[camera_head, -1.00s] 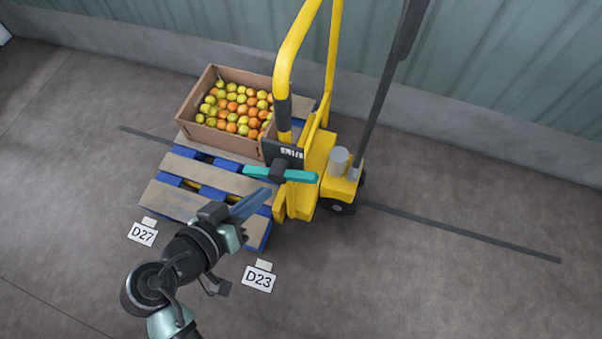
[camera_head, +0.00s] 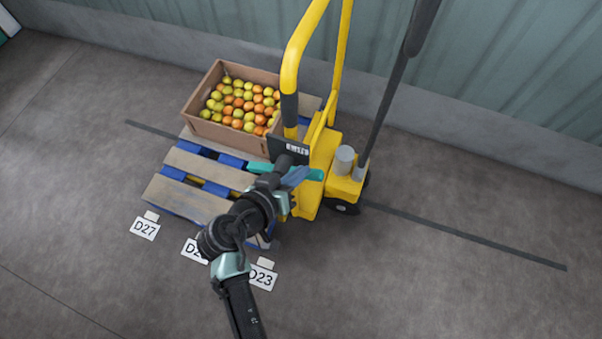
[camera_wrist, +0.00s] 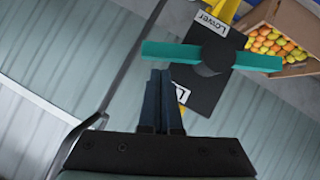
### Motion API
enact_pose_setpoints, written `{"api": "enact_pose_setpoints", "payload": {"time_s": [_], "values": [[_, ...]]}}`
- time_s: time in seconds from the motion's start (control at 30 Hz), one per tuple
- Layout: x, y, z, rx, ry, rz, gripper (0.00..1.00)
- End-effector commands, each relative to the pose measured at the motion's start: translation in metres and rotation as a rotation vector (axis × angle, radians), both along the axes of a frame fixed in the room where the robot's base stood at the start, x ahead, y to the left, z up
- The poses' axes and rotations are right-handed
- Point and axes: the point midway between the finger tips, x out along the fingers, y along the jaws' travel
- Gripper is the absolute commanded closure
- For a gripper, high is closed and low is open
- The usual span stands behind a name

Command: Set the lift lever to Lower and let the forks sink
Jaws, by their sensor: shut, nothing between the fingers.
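The teal lift lever (camera_wrist: 170,52) sits on a black hub on a dark plate (camera_wrist: 205,92) in the wrist view. A label reading "Lower" (camera_wrist: 210,24) is at one end of the plate, and a second, partly hidden label (camera_wrist: 182,93) is at the other. In the head view the lever (camera_head: 312,174) lies roughly level across the yellow lift truck (camera_head: 322,150); my arm hides part of it. My gripper (camera_head: 297,177) is shut and empty at the lever. In the wrist view its fingertips (camera_wrist: 160,73) are just beside the lever's left half; contact cannot be told. The forks are hidden under the pallet.
A tall dark pole (camera_head: 385,95) rises right of the lever. Floor tags (camera_head: 145,229) lie in front of the pallet. Floor to the right is clear, with a dark strip.

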Motion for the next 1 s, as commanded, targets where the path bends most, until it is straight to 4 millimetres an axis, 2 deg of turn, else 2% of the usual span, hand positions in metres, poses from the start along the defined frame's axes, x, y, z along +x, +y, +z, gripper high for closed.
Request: {"api": "enact_pose_setpoints", "payload": {"time_s": [0.2, 1.0], "values": [[0.0002, -0.0048, -0.0100, 0.000, 0.000, 0.000, 1.00], [-0.0015, -0.0096, -0.0141, 0.071, -0.023, -0.002, 1.00]]}}
